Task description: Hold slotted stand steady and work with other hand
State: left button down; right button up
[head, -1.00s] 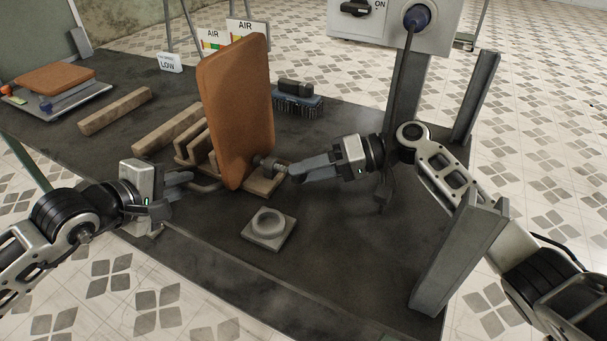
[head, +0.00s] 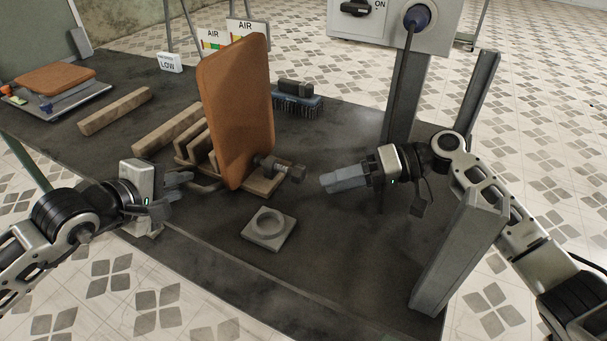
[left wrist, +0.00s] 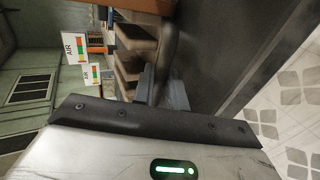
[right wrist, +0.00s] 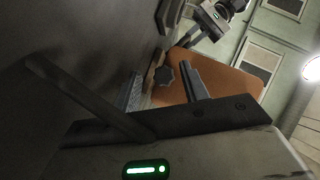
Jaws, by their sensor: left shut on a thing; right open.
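The wooden slotted stand (head: 186,152) sits on the dark table with an orange-brown curved board (head: 236,112) upright in it. A screw clamp with a dark knob (head: 297,173) is at the stand's right end, beside the board. My left gripper (head: 190,181) is shut on the stand's dark bar handle (head: 207,187); the handle also shows in the left wrist view (left wrist: 168,42). My right gripper (head: 323,183) is open and empty, a short gap right of the knob. In the right wrist view the knob (right wrist: 163,75) shows beyond and between the fingers (right wrist: 165,92).
A grey square block with a round ring (head: 268,228) lies in front of the stand. A loose wooden bar (head: 114,110) and a brush (head: 297,98) lie behind. Another brown board (head: 54,78) lies at far left. A grey post (head: 458,250) stands at right.

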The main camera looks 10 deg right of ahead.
aim_at(303, 174)
jog(key=shift+s+d, duration=0.7)
jog(key=shift+d, duration=0.25)
jog(key=shift+s+d, duration=0.65)
jog(key=shift+d, duration=0.3)
jog(key=shift+s+d, duration=0.7)
jog(key=shift+d, duration=0.25)
jog(key=a+n+t+h, duration=0.1)
jog(key=a+n+h, duration=0.2)
jog(key=shift+w+a+n+h, duration=0.15)
jog(key=shift+a+n+h, duration=0.15)
jog(key=shift+a+h, duration=0.1)
jog(key=r+n+t+h, duration=0.1)
jog(key=w+a+r+n+t, duration=0.1)
jog(key=t, duration=0.1)
jog(key=a+r+n+t+h, duration=0.1)
jog(key=t, duration=0.1)
jog(key=shift+w+a+r+n+h, duration=0.15)
jog(key=shift+a+r+n+h, duration=0.15)
jog(key=shift+n, duration=0.1)
jog(key=shift+w+a+r+n+t, duration=0.1)
jog(key=shift+a+r+n+t, duration=0.15)
jog(key=shift+r, duration=0.25)
jog(key=shift+x, duration=3.9)
